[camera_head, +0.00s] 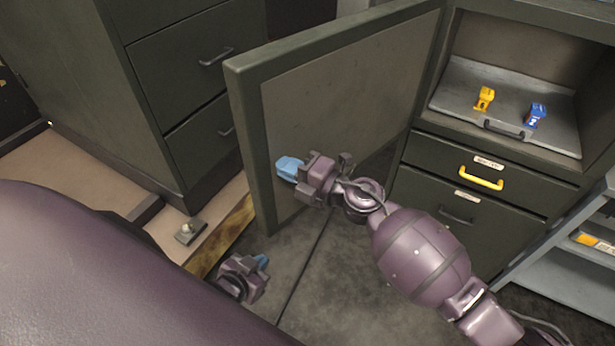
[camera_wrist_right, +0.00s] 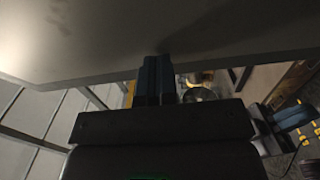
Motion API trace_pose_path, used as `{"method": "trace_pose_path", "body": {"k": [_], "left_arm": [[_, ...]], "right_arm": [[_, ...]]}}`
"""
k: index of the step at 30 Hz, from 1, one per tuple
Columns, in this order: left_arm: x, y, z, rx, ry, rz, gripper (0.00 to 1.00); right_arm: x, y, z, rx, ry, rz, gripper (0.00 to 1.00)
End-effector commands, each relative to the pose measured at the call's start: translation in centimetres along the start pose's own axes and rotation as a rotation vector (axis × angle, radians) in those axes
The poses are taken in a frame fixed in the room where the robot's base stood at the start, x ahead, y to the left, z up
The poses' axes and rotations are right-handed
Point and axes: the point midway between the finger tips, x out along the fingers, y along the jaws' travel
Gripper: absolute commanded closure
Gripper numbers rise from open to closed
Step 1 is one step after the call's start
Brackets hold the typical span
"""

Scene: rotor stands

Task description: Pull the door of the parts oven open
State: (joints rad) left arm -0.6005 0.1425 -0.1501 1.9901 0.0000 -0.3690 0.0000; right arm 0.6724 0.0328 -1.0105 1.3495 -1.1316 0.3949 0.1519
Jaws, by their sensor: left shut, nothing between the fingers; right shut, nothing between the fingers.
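The oven door (camera_head: 345,105) stands wide open, swung out to the left from the cabinet. Its inner panel faces me. The oven's inside shows a grey tray (camera_head: 463,88) with a yellow part (camera_head: 484,98) and a blue part (camera_head: 535,115) on it. My right gripper (camera_head: 288,168), with light blue fingers, is shut and empty in front of the door's inner face, near its free edge; I cannot tell whether it touches. In the right wrist view its dark fingers (camera_wrist_right: 155,78) are together below a pale panel. My left gripper (camera_head: 262,262) is shut and empty, low near the floor.
A dark green drawer cabinet (camera_head: 180,75) stands left of the door. Below the oven are drawers, one with a yellow handle (camera_head: 481,178). A grey shelf (camera_head: 570,265) stands at the right. The floor (camera_head: 330,280) below the door is clear.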

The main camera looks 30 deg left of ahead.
Motion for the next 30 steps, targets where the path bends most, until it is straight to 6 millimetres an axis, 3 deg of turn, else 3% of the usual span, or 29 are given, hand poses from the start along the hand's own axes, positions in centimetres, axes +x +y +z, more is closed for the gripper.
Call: {"method": "trace_pose_path", "body": {"k": [10,30], "left_arm": [[-0.1,0.0,0.2,-0.001,-0.005,-0.001,1.0],[0.2,0.0,-0.4,0.001,0.008,0.001,1.0]], "right_arm": [[1.5,0.0,0.3,0.0,-0.026,0.0,1.0],[0.5,0.0,1.1,0.002,-0.027,0.0,1.0]]}}
